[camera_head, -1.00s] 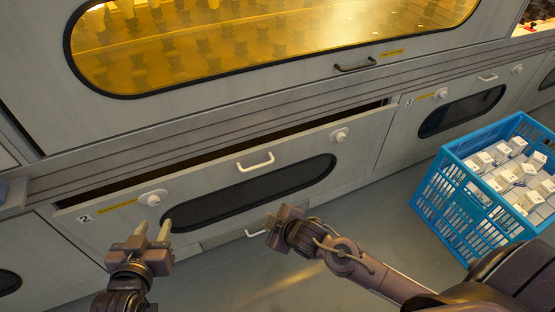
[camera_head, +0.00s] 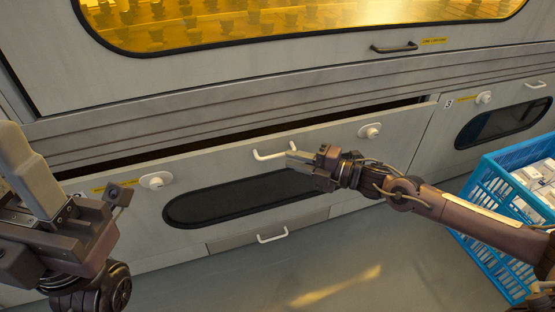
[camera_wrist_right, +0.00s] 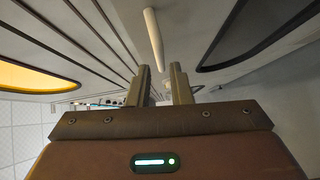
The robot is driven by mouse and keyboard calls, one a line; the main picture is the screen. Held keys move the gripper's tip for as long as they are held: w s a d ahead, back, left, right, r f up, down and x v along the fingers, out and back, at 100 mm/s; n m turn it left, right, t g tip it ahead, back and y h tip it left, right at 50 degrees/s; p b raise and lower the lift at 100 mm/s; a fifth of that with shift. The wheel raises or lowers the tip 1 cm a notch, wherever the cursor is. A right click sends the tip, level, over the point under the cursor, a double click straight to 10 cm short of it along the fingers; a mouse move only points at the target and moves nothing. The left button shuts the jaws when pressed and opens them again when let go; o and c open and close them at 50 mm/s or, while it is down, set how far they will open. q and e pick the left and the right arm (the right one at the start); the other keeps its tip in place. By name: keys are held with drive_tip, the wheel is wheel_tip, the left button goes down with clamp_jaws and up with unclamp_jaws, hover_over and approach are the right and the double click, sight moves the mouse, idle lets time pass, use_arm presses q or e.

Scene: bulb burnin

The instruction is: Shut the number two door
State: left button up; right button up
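The number two door (camera_head: 220,165) is a grey panel with a dark oval window and a white bar handle (camera_head: 274,153). Its top edge leans out from the cabinet, leaving a dark gap above it. Its number label is hidden in the head view. My right gripper (camera_head: 294,158) is at the right end of the handle. In the right wrist view its two fingers (camera_wrist_right: 159,85) stand apart with nothing between them, and the white handle (camera_wrist_right: 154,38) lies just beyond the tips. My left gripper (camera_head: 70,190) is large in the left foreground, away from the handle; its finger spacing is unclear.
White round knobs (camera_head: 156,180) sit at both upper corners of the door. The number three door (camera_head: 505,122) is to the right. A blue crate (camera_head: 495,190) with white boxes stands at the right on the floor. The floor (camera_head: 350,270) in front is clear.

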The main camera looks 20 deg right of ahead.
sight(281, 156)
drive_tip(key=b+x, duration=0.1)
drive_tip(key=x, duration=0.4)
drive_tip(key=shift+w+a+f, duration=0.1)
drive_tip(key=shift+w, duration=0.05)
clamp_jaws()
